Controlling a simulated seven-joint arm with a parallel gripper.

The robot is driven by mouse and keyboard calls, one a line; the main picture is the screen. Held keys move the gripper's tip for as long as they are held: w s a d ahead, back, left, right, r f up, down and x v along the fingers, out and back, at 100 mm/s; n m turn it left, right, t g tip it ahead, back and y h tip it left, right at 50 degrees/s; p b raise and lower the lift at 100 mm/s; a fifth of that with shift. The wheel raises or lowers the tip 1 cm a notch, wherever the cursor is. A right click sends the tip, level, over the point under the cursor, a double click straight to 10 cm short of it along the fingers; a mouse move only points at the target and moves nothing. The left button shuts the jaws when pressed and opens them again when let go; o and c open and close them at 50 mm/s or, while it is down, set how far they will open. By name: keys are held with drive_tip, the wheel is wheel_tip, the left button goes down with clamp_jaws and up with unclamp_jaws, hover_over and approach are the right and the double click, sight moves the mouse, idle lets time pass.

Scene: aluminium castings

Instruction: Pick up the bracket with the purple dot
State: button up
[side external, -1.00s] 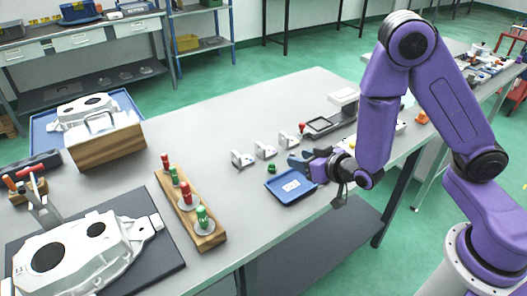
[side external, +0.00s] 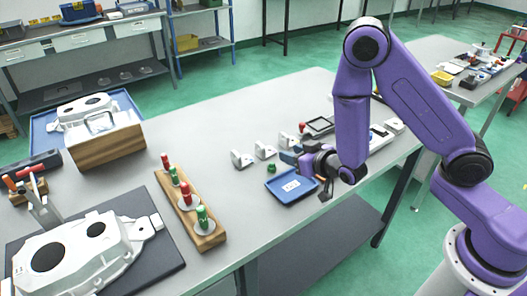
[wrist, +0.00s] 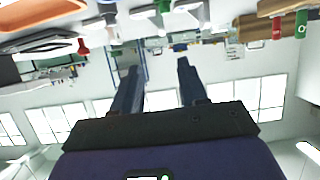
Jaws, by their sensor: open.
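Three pale metal brackets stand in a row on the grey bench in the side view: a left one (side external: 242,160), a middle one (side external: 265,151) and a right one (side external: 287,141). No purple dot can be made out on any of them. My gripper (side external: 290,156) is level with the bench top, just in front of the right bracket and near the tray; contact cannot be told. In the wrist view my gripper's two fingers (wrist: 157,82) are apart with nothing between them. Pale parts, apparently brackets, show cut off at the top edge there.
A blue tray (side external: 292,186) with a white label lies in front of the brackets, with a small green part (side external: 271,168) beside it. A wooden block with red and green plugs (side external: 191,211) lies to the left. A red knob (side external: 302,127) stands behind the gripper.

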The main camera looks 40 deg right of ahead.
drive_tip(key=shift+w+f, duration=0.2)
drive_tip(key=shift+w, duration=0.15)
approach(261, 145)
drive_tip(key=x, duration=0.2)
drive_tip(key=shift+w+d+f, duration=0.25)
drive_tip(key=shift+d, duration=0.05)
drive_tip(key=shift+a+x, duration=0.15)
drive_tip(key=shift+x, duration=1.15)
drive_tip(key=shift+a+x, duration=0.1)
drive_tip(key=shift+x, duration=1.15)
drive_tip(key=shift+r, duration=0.1)
clamp_jaws()
